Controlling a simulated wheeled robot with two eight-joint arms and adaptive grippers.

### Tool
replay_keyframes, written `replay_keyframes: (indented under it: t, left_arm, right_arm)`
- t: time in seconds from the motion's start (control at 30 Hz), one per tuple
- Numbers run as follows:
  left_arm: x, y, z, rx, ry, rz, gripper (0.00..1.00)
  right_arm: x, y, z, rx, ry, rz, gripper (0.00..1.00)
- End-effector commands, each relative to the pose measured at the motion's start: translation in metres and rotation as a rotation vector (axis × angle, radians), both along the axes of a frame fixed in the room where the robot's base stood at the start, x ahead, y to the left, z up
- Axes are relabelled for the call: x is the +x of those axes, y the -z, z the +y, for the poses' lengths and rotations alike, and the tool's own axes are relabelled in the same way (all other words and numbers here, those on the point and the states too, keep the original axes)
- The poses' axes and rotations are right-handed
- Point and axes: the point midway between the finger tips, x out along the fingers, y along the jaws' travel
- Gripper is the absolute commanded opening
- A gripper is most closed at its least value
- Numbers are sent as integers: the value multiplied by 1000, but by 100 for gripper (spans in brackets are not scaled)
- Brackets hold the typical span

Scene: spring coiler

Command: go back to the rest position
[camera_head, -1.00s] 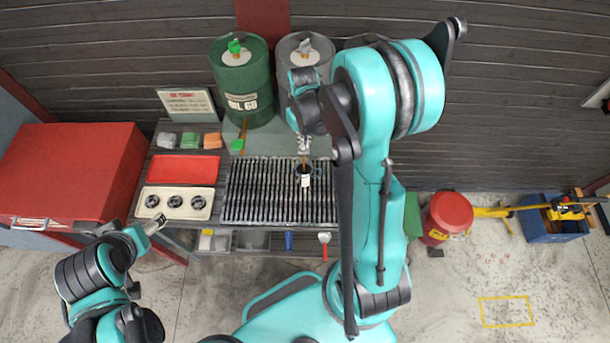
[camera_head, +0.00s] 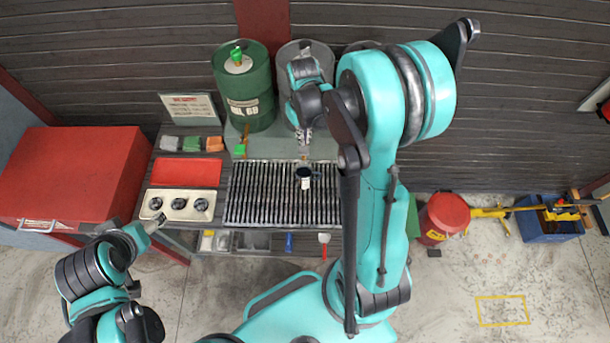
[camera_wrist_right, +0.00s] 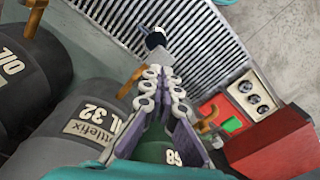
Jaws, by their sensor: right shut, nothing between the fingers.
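My right gripper (camera_head: 305,138) hangs over the back edge of the slatted grate, in front of the grey drum. Its fingers are together and hold nothing; they also show in the right wrist view (camera_wrist_right: 164,84). A small dark cup with a white label (camera_head: 303,177) stands on the grate just in front of the fingertips, apart from them. It also shows beyond the fingertips in the right wrist view (camera_wrist_right: 155,39). My left gripper (camera_head: 157,223) is low at the left, by the front edge of the bench near the cream tray. Its fingers are too small to judge.
Behind the bench stand a green oil drum (camera_head: 243,90) and a grey drum (camera_head: 300,52). At the left are a red cabinet (camera_head: 70,175), a red tray (camera_head: 186,172) and a cream tray (camera_head: 180,215) with three black rings.

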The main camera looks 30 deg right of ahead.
Motion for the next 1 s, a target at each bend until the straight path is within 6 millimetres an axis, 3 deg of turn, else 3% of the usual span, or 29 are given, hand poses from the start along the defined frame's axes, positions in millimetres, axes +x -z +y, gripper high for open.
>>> replay_keyframes:
  t: [0.03,0.13,0.7,0.87,1.0]
  left_arm:
    - [0,-9,0,0,0,0,70]
    - [0,-14,0,0,0,0,70]
    - [0,-9,0,0,0,0,70]
    - [0,23,0,0,0,0,70]
    - [0,76,0,0,0,0,70]
  right_arm:
    - [0,-12,0,0,0,0,0]
    - [0,-20,0,0,0,0,0]
    - [0,-17,1,-1,-1,-4,0]
    - [-7,-8,13,-12,-5,-56,0]
    - [-23,8,34,-28,-12,-158,0]
